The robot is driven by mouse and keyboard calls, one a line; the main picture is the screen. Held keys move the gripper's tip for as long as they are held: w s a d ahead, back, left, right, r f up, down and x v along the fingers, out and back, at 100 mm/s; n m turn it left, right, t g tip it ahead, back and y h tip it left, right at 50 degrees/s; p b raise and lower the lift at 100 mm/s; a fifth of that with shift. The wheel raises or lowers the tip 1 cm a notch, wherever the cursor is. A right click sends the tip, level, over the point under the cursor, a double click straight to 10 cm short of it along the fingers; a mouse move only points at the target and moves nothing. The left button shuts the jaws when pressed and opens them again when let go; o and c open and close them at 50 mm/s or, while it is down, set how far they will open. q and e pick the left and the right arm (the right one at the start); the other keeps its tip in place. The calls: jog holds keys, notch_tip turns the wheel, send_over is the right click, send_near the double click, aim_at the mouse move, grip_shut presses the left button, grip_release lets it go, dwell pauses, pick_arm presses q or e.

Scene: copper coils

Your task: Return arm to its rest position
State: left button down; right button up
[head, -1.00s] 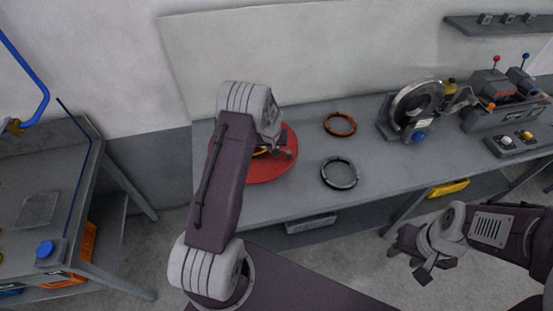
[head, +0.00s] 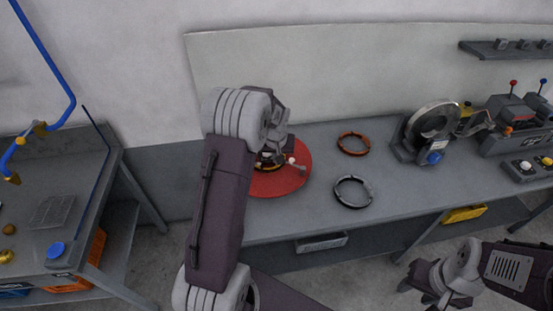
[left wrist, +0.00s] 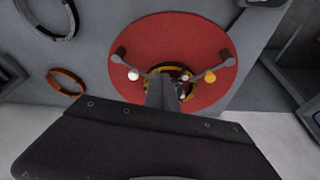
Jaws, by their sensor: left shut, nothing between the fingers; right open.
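In the left wrist view my left gripper (left wrist: 160,84) is shut and empty. It appears over the middle of the red plate, where a yellow-and-black ring (left wrist: 185,72) shows between two levers with a white knob (left wrist: 133,75) and a yellow knob (left wrist: 210,77). I cannot tell how high above it the fingers are. My right gripper (head: 420,291) is open and empty, low at the right in front of the bench.
A copper-coloured ring (head: 354,144) and a grey ring (head: 353,192) lie on the grey bench (head: 300,231) right of the plate. A winding machine (head: 430,132) stands farther right. A second table (head: 90,190) with a blue pipe is at the left, beyond a floor gap.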

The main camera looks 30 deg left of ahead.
pick_arm(q)
jog(key=s+d+r+m+b, duration=0.2)
jog(key=s+d+r+b, duration=0.1)
jog(key=d, duration=0.4)
jog(key=s+d+f+m+g+h, duration=0.1)
jog(key=s+d+f, duration=0.2)
jog(key=s, duration=0.7)
jog(key=s+d+f+m+g, duration=0.1)
jog(key=s+d+f, duration=0.2)
jog(key=s, duration=0.7)
jog(key=shift+d+m+h+b, duration=0.2)
jog(key=shift+m+h+b, duration=0.2)
pick_arm(e)
notch_tip(320, 180, down, 4)
jog(key=shift+s+r, duration=0.1)
pick_arm(q)
jog(key=shift+s+d+r, duration=0.1)
jog(key=shift+s, duration=0.15)
pick_arm(e)
jog(key=shift+s, duration=0.15)
